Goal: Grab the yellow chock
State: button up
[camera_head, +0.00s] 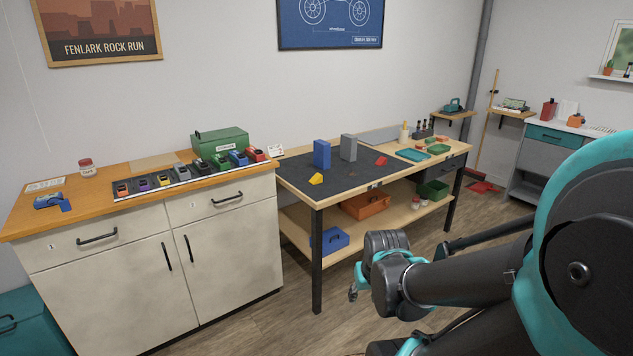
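The yellow chock (316,179) is a small wedge lying on the dark mat (345,184) of the workbench, near its front left corner. A blue upright block (322,154) stands just behind it, and nothing touches the chock that I can see. My gripper (354,292) is low in front of the bench, below the tabletop and well apart from the chock. Only a small part of it shows past my wrist, so its fingers are mostly hidden and I cannot tell if it is open.
A grey block (348,148) and a red wedge (381,161) are also on the mat. Green trays (412,154) lie at the right end. The lower shelf holds an orange crate (366,206) and a blue box (329,240). A cabinet (150,270) with small model cars adjoins on the left.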

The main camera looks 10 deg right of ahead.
aim_at(318, 178)
jog(key=i+l, duration=0.15)
jog(key=i, duration=0.25)
jog(key=i+l+u, duration=0.15)
jog(key=i, duration=0.2)
jog(key=i+l, duration=0.2)
jog(key=i, duration=0.2)
jog(key=u, duration=0.05)
